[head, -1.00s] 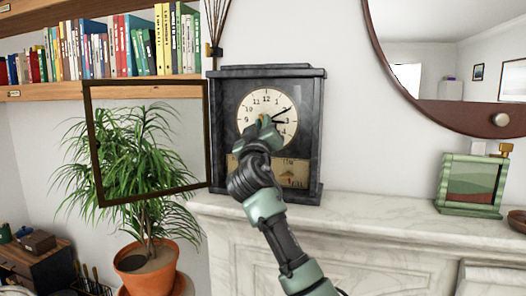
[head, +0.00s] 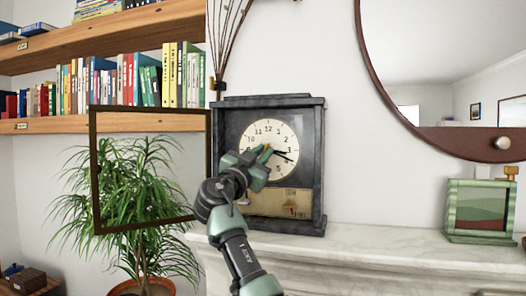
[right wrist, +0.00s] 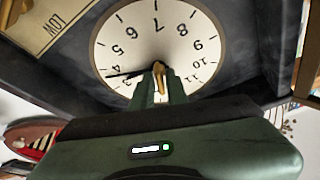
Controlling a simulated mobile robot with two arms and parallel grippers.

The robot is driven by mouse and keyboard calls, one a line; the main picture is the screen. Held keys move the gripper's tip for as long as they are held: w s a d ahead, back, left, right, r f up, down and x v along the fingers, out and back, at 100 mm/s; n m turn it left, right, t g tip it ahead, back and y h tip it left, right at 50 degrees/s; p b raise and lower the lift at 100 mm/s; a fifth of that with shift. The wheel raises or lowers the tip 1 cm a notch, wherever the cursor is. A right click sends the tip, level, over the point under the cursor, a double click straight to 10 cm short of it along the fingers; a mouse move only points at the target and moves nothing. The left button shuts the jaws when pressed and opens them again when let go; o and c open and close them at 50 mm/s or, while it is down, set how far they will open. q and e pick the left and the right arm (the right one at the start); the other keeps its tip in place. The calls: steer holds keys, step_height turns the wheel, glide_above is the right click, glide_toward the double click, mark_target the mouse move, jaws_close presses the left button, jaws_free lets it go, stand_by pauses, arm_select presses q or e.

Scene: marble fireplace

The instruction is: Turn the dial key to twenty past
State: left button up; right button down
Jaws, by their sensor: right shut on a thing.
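A dark clock (head: 318,190) stands on the marble mantel, its round cream dial (head: 285,137) facing me. The brass dial key (right wrist: 159,70) sits at the dial's centre in the right wrist view. My right gripper (head: 263,156) is shut on the key, and its fingers hide most of it. The long black hand (head: 287,159) points close to 4 in the head view and between 3 and 4 in the right wrist view. A shorter hand points near 3. My gripper and wrist cover the lower left of the dial. My left gripper is not in view.
The clock's glazed door frame (head: 92,165) stands swung open to the left, before a leafy plant (head: 140,185). Bookshelves (head: 60,125) are at upper left. The mantel (head: 380,245) between is clear.

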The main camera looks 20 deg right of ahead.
steer(key=shift+r+m+g+p, duration=0.1)
steer(key=shift+m+g+p, duration=0.25)
steer(key=shift+m, duration=0.45)
steer(key=c, duration=1.5)
jaws_free()
steer(key=shift+c, duration=0.2)
steer(key=shift+w, duration=0.15)
steer(key=b+v, duration=0.3)
steer(key=v, duration=0.5)
steer(key=shift+w, duration=0.15)
